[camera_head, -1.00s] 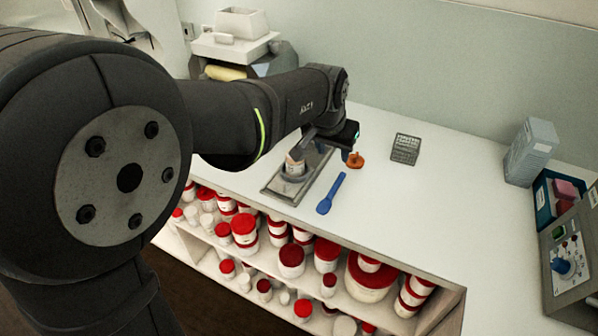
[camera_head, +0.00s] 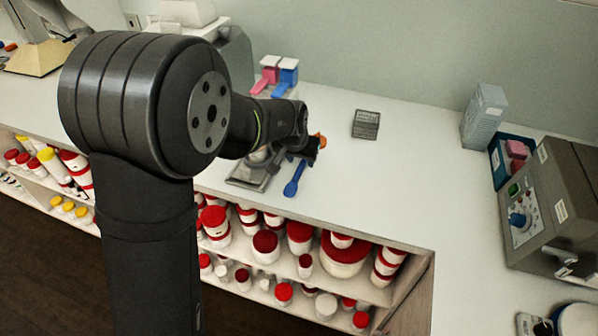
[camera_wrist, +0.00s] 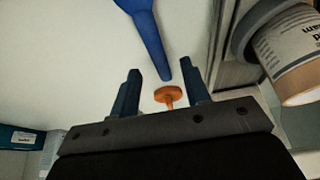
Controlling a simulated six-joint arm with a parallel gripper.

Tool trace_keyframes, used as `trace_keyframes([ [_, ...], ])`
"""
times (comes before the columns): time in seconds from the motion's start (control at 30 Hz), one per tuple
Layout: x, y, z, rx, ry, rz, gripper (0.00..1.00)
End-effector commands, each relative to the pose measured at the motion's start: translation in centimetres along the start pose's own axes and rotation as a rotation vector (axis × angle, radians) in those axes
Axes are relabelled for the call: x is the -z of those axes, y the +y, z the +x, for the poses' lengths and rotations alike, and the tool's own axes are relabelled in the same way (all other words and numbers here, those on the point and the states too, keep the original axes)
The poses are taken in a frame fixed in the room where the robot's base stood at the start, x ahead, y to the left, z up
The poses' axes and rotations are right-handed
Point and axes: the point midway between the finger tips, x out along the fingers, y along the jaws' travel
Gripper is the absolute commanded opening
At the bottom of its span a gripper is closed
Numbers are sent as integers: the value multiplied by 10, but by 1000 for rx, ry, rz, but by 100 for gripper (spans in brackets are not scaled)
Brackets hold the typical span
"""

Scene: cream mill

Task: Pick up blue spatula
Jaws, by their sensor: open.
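The blue spatula (camera_head: 294,181) lies flat on the white counter, its broad end toward the counter's front edge. In the wrist view the spatula (camera_wrist: 147,30) enters from the top, and its handle tip reaches between my fingertips. My gripper (camera_wrist: 162,68) is open and empty, with one dark blue finger on each side of the handle's end. In the head view my gripper (camera_head: 307,155) is at the handle end, partly hidden by my arm. I cannot tell its exact height above the counter.
An orange knob-like object (camera_wrist: 168,96) sits just beyond the handle tip, between my fingers in the picture. A metal tray (camera_head: 248,183) and a labelled tub (camera_wrist: 298,52) are close beside.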

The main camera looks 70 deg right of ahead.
Motion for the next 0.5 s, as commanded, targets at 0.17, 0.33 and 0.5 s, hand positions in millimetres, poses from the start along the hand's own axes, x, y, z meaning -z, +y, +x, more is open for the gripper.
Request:
trace_keyframes([
  [0.17, 0, 0, 18, 0, 0, 0, 43],
  [0.33, 0, 0, 20, 0, 1, 0, 43],
  [0.5, 0, 0, 20, 0, 0, 0, 29],
])
